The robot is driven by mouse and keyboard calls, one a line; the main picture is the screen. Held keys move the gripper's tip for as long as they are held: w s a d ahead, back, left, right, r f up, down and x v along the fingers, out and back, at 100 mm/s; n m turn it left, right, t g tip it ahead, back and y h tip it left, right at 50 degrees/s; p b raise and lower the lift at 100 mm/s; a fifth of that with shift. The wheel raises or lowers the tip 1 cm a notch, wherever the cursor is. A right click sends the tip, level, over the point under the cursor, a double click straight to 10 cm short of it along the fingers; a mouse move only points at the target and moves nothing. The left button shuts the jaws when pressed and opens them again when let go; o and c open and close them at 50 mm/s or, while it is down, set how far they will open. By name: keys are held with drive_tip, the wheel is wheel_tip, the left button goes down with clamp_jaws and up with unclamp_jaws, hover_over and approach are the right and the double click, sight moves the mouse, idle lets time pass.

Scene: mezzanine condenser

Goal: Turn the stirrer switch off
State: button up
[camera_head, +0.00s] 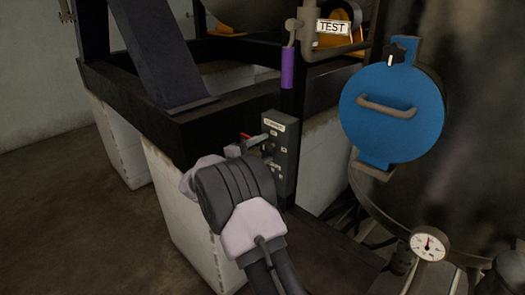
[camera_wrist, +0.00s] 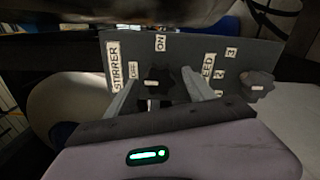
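The stirrer switch is a dark lobed knob (camera_wrist: 158,80) on a grey panel (camera_wrist: 225,52) marked STIRRER, with an ON label and a smaller label, probably OFF, beside it. In the wrist view my gripper (camera_wrist: 160,88) has its two pale fingers apart, one on each side of this knob. Small gaps seem to show between fingers and knob; contact is not clear. The knob's setting cannot be read surely. In the head view the grey control box (camera_head: 285,155) stands beyond my gripper (camera_head: 257,143), which partly hides it.
A second dark knob (camera_wrist: 258,86), beside the SPEED label and numbers, sits right of my fingers. Open floor (camera_head: 70,220) lies left.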

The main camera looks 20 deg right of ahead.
drive_tip(key=p+v, duration=0.3)
drive_tip(key=v, duration=1.4)
drive_tip(key=shift+a, duration=0.2)
drive_tip(key=s+d+r+m+g+y+b, duration=0.1)
drive_tip(key=s+d+r+m+g+y, duration=0.3)
drive_tip(key=s, duration=0.7)
drive_tip(key=s+d+m+g+y+b, duration=0.1)
drive_tip(key=s+d+m+g+y, duration=0.3)
drive_tip(key=s, duration=0.6)
drive_tip(key=s+a+f+m+t+y+b, duration=0.1)
drive_tip(key=s+a+m+t+y, duration=0.2)
drive_tip(key=s+a+t+y, duration=0.4)
drive_tip(key=s+a+y, duration=0.4)
drive_tip(key=s+a, duration=0.3)
drive_tip(key=shift+s+m+t, duration=0.2)
drive_tip(key=shift+m+t, duration=0.1)
